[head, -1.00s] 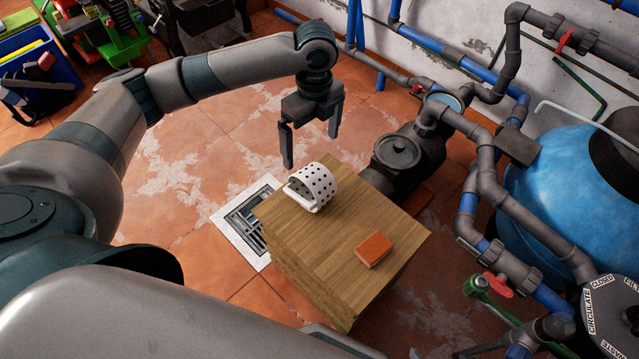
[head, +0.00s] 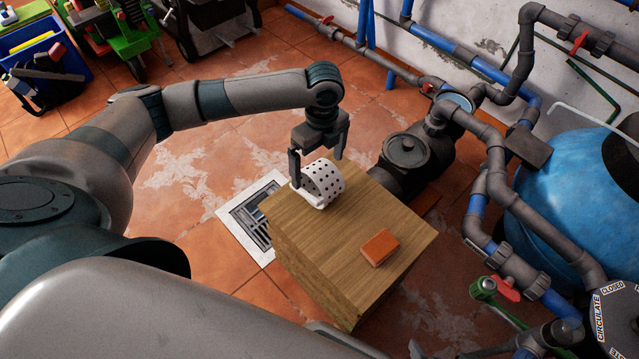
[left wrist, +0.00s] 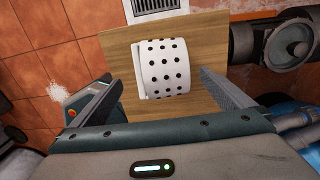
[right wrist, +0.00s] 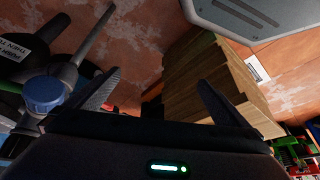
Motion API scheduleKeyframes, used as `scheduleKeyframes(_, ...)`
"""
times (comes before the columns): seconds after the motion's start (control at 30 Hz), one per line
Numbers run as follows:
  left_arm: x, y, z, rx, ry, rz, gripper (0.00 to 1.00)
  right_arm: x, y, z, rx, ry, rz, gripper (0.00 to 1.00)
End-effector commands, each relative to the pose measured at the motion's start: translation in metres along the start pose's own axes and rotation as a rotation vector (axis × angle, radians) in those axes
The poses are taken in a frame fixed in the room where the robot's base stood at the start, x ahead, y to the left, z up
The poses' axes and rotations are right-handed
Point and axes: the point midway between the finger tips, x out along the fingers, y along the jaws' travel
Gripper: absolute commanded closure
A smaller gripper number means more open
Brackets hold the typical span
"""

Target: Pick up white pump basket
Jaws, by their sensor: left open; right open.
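The white pump basket (head: 325,184) is a perforated cylinder lying on its side near the far left corner of a wooden block (head: 330,235). My left gripper (head: 316,170) is open and low over the basket, its fingers towards either side of it. In the left wrist view the basket (left wrist: 162,68) appears between and beyond the two spread fingertips (left wrist: 160,82). I cannot tell whether a finger touches it. My right gripper (right wrist: 157,90) shows only in its own wrist view. It is open and empty, with the wooden block's side beyond it.
An orange-red block (head: 380,247) lies on the wooden top near the right edge. A dark pump (head: 407,155) stands just behind the block. Grey and blue pipes and a blue tank (head: 570,190) fill the right side. A floor drain (head: 255,215) is at the left.

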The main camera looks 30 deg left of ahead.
Motion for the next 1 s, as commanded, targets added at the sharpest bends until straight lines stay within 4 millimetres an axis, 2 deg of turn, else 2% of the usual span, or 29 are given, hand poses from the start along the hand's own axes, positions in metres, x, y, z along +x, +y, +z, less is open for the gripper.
scheduleKeyframes(0.03, 0.010, 0.001, 0.000, 0.000, 0.001, 0.004, 0.00, 0.001, -0.002, -0.001, 0.000, 0.010, -0.005, 0.00)
scheduleKeyframes(0.2, 0.025, 0.000, 0.000, 0.001, 0.000, 0.000, 0.00, -0.001, -0.009, 0.000, -0.003, 0.026, -0.019, 0.00)
scheduleKeyframes(0.7, 0.032, 0.000, -0.001, 0.000, 0.001, 0.001, 0.00, 0.001, -0.006, -0.002, -0.004, 0.031, -0.015, 0.00)
scheduleKeyframes(1.0, 0.067, 0.001, -0.005, -0.001, 0.000, 0.002, 0.00, 0.005, -0.010, -0.008, -0.004, 0.068, -0.026, 0.00)
